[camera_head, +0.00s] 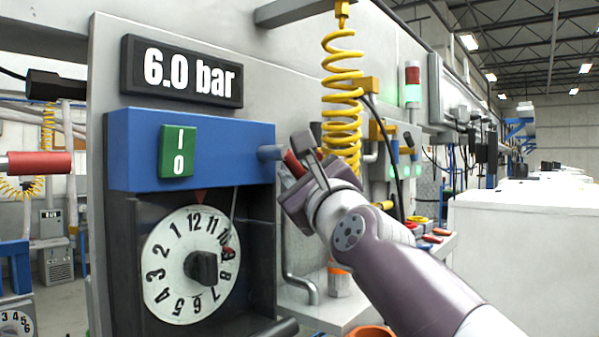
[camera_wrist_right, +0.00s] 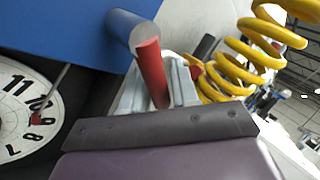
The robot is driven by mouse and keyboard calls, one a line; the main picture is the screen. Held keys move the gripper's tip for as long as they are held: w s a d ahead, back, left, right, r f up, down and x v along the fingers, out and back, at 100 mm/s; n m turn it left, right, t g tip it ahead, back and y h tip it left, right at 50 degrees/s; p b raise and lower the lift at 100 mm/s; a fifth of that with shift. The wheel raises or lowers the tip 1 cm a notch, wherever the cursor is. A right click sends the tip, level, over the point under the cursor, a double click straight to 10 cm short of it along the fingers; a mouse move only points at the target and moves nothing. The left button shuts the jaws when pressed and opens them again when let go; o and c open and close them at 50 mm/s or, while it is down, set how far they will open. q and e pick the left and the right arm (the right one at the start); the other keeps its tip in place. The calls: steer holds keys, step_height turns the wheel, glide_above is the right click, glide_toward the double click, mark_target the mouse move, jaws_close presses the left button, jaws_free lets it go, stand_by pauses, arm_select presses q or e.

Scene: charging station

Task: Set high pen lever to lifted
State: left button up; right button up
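The pen lever is a grey stub with a red handle on the right side of the blue box (camera_head: 225,150). Its handle (camera_head: 294,164) is partly hidden by my right gripper (camera_head: 303,160). In the right wrist view the red handle (camera_wrist_right: 152,68) hangs from the grey stub (camera_wrist_right: 130,28), angled down. The two grey fingers of my right gripper (camera_wrist_right: 158,92) stand on either side of the handle. I cannot tell whether they press on it. My left gripper is not in view.
Below the blue box is a numbered white dial (camera_head: 180,262) with a black knob. A yellow coiled hose (camera_head: 343,85) hangs close beside my right gripper. A 6.0 bar display (camera_head: 180,72) is above. A grey pipe (camera_head: 298,285) runs below the gripper.

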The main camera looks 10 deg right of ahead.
steer(key=shift+w+f, duration=0.1)
steer(key=shift+w, duration=0.15)
steer(key=shift+c, duration=1.2)
jaws_close()
steer(key=shift+f+b, duration=0.15)
steer(key=shift+b, duration=0.2)
steer(key=n+y+b, duration=0.1)
steer(key=b, duration=0.1)
steer(key=n+t+b, duration=0.1)
steer(key=n+b, duration=0.1)
steer(key=b, duration=0.1)
steer(key=r+n+y+b, duration=0.1)
steer(key=b, duration=0.1)
steer(key=shift+w+d+r+n+y, duration=0.1)
steer(key=shift+w+d+n+y, duration=0.2)
steer(key=shift+w+n, duration=0.1)
steer(key=shift+s+r+n+y+b, duration=0.15)
steer(key=shift+r+n+y, duration=0.4)
steer(key=shift+n+y, duration=0.5)
steer(key=shift+w+r+n+y+b, duration=0.15)
steer(key=shift+r+n+y, duration=0.45)
steer(key=shift+n, duration=0.75)
steer(key=shift+s+r+n+y+b, duration=0.2)
steer(key=shift+r+n+y, duration=0.25)
steer(key=shift+n+y, duration=0.65)
steer(key=shift+o, duration=1.2)
jaws_free()
